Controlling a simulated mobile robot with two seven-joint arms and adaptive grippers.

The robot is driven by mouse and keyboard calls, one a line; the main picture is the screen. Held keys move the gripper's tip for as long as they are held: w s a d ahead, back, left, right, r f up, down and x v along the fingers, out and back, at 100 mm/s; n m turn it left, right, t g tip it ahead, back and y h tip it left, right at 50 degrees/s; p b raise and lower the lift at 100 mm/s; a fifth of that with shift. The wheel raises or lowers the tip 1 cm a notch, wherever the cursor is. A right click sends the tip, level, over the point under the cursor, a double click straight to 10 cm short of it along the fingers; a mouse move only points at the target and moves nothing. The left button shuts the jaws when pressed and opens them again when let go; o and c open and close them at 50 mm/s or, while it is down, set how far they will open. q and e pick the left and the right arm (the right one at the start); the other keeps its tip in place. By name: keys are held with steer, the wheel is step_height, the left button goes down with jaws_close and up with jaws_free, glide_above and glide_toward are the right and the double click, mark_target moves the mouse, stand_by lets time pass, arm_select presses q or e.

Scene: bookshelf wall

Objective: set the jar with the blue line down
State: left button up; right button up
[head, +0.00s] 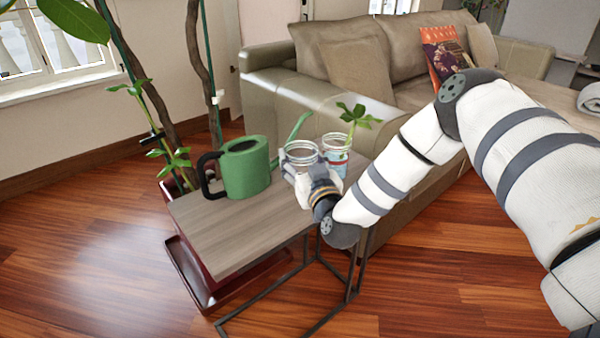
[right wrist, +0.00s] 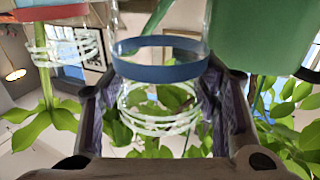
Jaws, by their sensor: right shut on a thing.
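The jar with the blue line is clear glass and empty-looking; in the head view its rim (head: 301,150) shows above my right gripper (head: 303,177), at the right end of the side table (head: 228,228). In the right wrist view the jar with the blue line (right wrist: 160,60) stands between the two fingers of my right gripper (right wrist: 158,112), which is shut on it. Its blue band and threaded neck show. Its base is hidden in the head view, so I cannot tell whether it touches the tabletop. My left gripper is not in view.
A second jar (head: 337,158) with a red band and a green sprig stands close to its right. A green watering can (head: 246,170) stands to the left, its spout reaching toward the jars. The front of the tabletop is bare. A sofa (head: 275,85) stands behind.

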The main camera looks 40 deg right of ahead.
steer(key=shift+f, duration=1.4)
steer(key=o, duration=1.1)
steer(key=shift+o, duration=0.2)
